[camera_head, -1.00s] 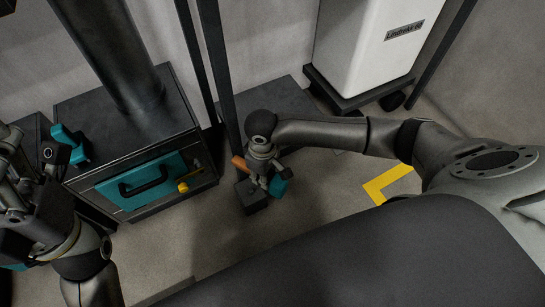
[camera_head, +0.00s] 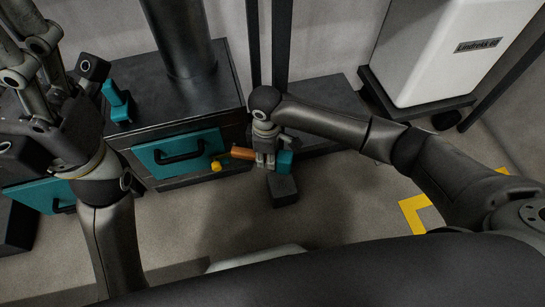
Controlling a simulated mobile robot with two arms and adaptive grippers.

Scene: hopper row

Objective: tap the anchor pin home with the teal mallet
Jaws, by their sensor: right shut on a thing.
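My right gripper (camera_head: 265,160) is shut on the mallet, whose orange handle (camera_head: 242,153) points left and whose teal head (camera_head: 285,161) shows on the right side of the fingers. The head appears just behind a dark block (camera_head: 283,190) on the floor; I cannot tell if they touch. A yellow knob-like piece (camera_head: 216,166) shows by the cabinet front, close to the handle's end. I cannot make out the anchor pin for certain. My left gripper (camera_head: 45,60) is at the upper left, partly cut off by the frame edge, and its fingertips are not clear.
A dark cabinet with a teal drawer front (camera_head: 180,153) and a thick column (camera_head: 180,40) stands at the left. A teal piece (camera_head: 117,102) sits on its top. Dark posts (camera_head: 282,40) rise behind my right gripper. A white container (camera_head: 440,50) stands at the back right.

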